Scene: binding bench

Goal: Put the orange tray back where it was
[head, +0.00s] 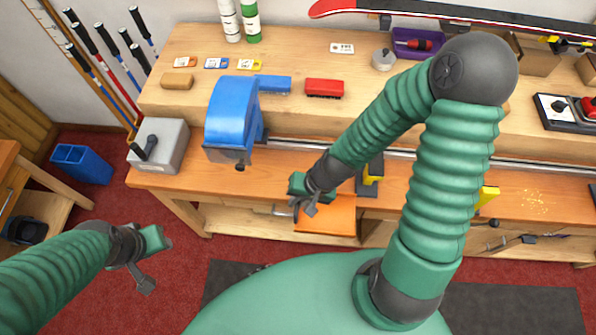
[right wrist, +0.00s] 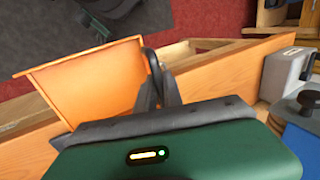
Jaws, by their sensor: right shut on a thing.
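The orange tray (head: 328,216) is shallow and flat with a low rim. In the head view it is at the front edge of the bench, below my right forearm, and part of it is hidden by my gripper. My right gripper (head: 304,207) is shut on the tray's left side in that view. In the right wrist view the fingers (right wrist: 154,72) close on the edge of the tray (right wrist: 85,82), which looks empty. My left gripper (head: 146,279) is out over the red floor, apart from everything; its jaw opening is unclear.
The wooden bench (head: 165,179) carries a blue machine (head: 231,112), a grey box (head: 168,143), a red brush (head: 324,88) and a metal rail along its length. A yellow-and-black clamp (head: 371,172) stands just behind the tray. A blue bin (head: 82,163) sits on the floor at left.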

